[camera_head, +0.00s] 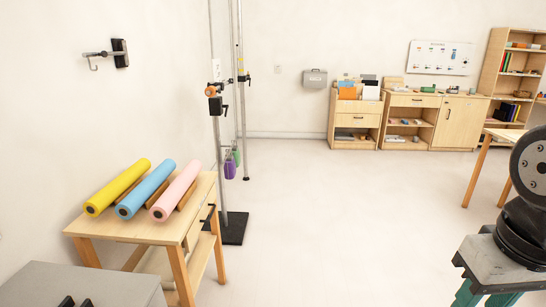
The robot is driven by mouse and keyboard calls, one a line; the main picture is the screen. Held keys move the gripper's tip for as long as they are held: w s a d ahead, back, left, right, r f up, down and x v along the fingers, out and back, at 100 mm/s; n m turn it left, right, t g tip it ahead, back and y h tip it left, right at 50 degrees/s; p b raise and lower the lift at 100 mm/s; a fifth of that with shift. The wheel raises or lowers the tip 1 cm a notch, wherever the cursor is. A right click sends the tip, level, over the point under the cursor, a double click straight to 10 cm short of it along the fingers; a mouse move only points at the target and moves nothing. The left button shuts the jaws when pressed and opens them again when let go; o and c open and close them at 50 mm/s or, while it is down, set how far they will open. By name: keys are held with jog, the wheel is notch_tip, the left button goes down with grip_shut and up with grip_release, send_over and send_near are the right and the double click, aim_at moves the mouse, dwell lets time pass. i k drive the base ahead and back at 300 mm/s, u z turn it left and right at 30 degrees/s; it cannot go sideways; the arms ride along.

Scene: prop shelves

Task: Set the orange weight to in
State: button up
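A small orange round piece (210,91) sits on a clamp partway up the front upright metal pole, with black parts just below it. At this size I cannot tell whether it is a weight or a knob. A purple piece (230,169) and a green piece (236,156) hang lower down beside the poles. My gripper is out of view; only part of my arm shows at the right edge.
The poles stand on a black base plate (233,229). A wooden table (188,230) with yellow, blue and pink rolls stands to their left. A grey cabinet top (80,285) is at bottom left. Shelves (459,122) line the back. The middle floor is clear.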

aim_at(214, 90)
jog(key=i, duration=2)
jog(key=u, duration=0.35)
jog(key=i, duration=1.1)
jog(key=u, duration=0.25)
